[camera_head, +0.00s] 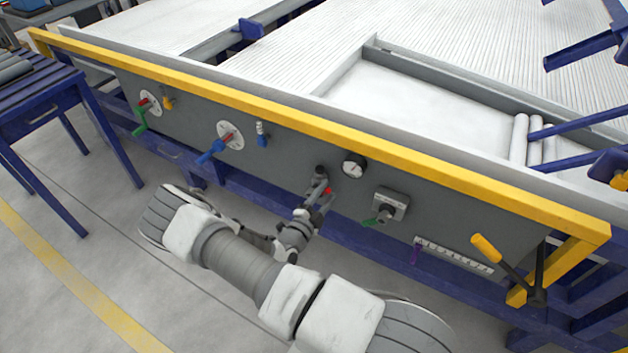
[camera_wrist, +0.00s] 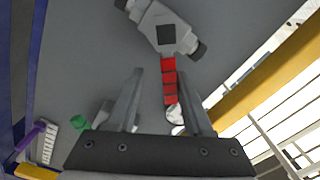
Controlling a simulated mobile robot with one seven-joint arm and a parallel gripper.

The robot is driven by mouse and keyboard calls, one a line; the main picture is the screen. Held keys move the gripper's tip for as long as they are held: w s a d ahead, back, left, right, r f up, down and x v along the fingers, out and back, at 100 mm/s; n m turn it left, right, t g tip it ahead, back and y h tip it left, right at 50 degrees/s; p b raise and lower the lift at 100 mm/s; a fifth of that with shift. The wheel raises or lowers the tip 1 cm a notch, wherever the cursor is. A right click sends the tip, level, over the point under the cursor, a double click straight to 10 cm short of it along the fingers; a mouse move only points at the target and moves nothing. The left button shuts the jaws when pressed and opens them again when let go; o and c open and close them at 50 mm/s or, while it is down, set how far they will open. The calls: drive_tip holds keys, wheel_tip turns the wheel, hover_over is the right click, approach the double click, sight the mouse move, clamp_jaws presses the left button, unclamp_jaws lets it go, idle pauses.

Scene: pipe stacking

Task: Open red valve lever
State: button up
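The red valve lever (camera_wrist: 169,82) extends from a grey valve body (camera_wrist: 165,32) on the grey panel in the wrist view. A small red part of the lever (camera_head: 327,190) shows in the head view beside my gripper (camera_head: 318,197). In the wrist view my gripper (camera_wrist: 160,73) is open. The lever lies in the gap between its fingers, closer to the right finger. I cannot tell whether that finger touches it. In the head view my arm and gripper partly hide the valve.
A round gauge (camera_head: 354,165) and a grey box with a green lever (camera_head: 391,205) sit right of the valve. Blue (camera_head: 213,149) and green (camera_head: 141,123) handled valves are further left. A yellow rail (camera_head: 300,120) runs along the panel's top. A yellow-tipped lever (camera_head: 487,248) stands at the right.

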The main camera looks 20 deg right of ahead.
drive_tip(key=s+a+f+m, duration=0.3)
drive_tip(key=s+a+m, duration=0.3)
drive_tip(key=s+a, duration=0.6)
drive_tip(key=s+d+r+m+g+y+p, duration=0.1)
drive_tip(key=r+m+g+p, duration=0.3)
drive_tip(key=r+m, duration=0.8)
drive_tip(key=s+r+m+g+y+p, duration=0.2)
drive_tip(key=r+m+g, duration=0.6)
drive_tip(key=r, duration=1)
drive_tip(key=shift+d+m+g+y+p, duration=0.35)
drive_tip(key=shift+m+p, duration=0.75)
drive_tip(key=shift+m, duration=0.9)
